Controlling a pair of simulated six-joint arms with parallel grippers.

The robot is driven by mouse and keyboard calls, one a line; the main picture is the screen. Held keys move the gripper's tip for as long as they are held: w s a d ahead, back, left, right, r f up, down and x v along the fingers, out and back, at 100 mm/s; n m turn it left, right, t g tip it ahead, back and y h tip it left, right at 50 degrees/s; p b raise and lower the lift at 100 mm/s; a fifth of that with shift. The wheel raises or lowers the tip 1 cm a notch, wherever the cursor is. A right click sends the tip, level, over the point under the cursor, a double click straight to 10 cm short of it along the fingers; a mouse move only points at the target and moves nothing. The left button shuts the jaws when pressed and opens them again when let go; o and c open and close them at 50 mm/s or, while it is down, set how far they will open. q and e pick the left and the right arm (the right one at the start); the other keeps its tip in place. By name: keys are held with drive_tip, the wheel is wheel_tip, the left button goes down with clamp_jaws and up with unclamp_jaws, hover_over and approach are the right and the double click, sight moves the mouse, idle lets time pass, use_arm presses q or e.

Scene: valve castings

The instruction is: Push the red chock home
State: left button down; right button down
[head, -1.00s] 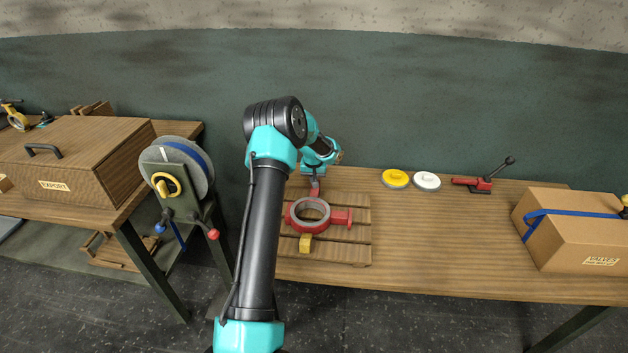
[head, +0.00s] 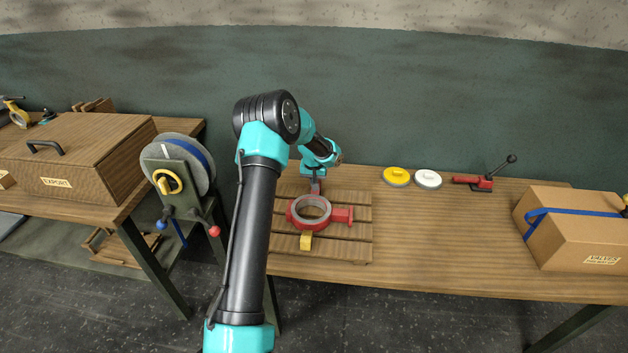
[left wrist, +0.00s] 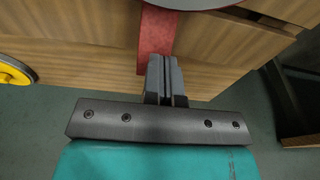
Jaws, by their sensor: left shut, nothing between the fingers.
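The red valve casting (head: 342,215), a ring with a grey rim and a side lug, lies on a slatted wooden pallet (head: 345,253). A yellow chock (head: 306,241) sits at its front edge. The red chock (left wrist: 156,35) shows in the left wrist view as a block running up under the grey disc-like edge of the casting. In the head view my left gripper mostly hides it behind the ring. My left gripper (head: 316,188) is shut and empty at the pallet's back. In the wrist view its fingertips (left wrist: 164,60) overlap the chock's near end; contact cannot be told.
A yellow disc (head: 396,176), a white disc (head: 428,179) and a red lever clamp (head: 474,182) lie at the back of the bench. A strapped carton (head: 560,235) stands at the right. A reel stand (head: 178,185) is at the left. The bench between pallet and carton is clear.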

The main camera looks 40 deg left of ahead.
use_arm(q)
drive_tip(key=shift+w+r, duration=0.1)
drive_tip(key=shift+r, duration=0.25)
drive_tip(key=shift+r, duration=0.2)
drive_tip(key=shift+s+r, duration=0.1)
drive_tip(key=shift+s, duration=0.1)
drive_tip(key=s+d, duration=0.2)
drive_tip(key=s, duration=0.1)
drive_tip(key=s+d, duration=0.2)
drive_tip(key=s, duration=0.1)
drive_tip(key=s+d, duration=0.3)
drive_tip(key=shift+s, duration=0.2)
drive_tip(key=c, duration=1.8)
unclamp_jaws()
drive_tip(key=shift+c, duration=0.2)
drive_tip(key=o, duration=0.3)
drive_tip(key=shift+w+a+r, duration=0.1)
drive_tip(key=shift+w+a, duration=0.05)
drive_tip(key=shift+a, duration=0.1)
drive_tip(key=o, duration=0.9)
drive_tip(key=w+a+r+g, duration=0.1)
drive_tip(key=w+a+r, duration=0.4)
drive_tip(key=shift+w+a+r+y, duration=0.25)
drive_tip(key=shift+w+a+y, duration=0.15)
drive_tip(key=w+r+h, duration=0.1)
drive_tip(key=w+r, duration=0.3)
drive_tip(key=r, duration=0.2)
drive_tip(key=shift+w+a+h, duration=0.15)
drive_tip(key=shift+a+h, duration=0.05)
drive_tip(key=shift+h, duration=0.2)
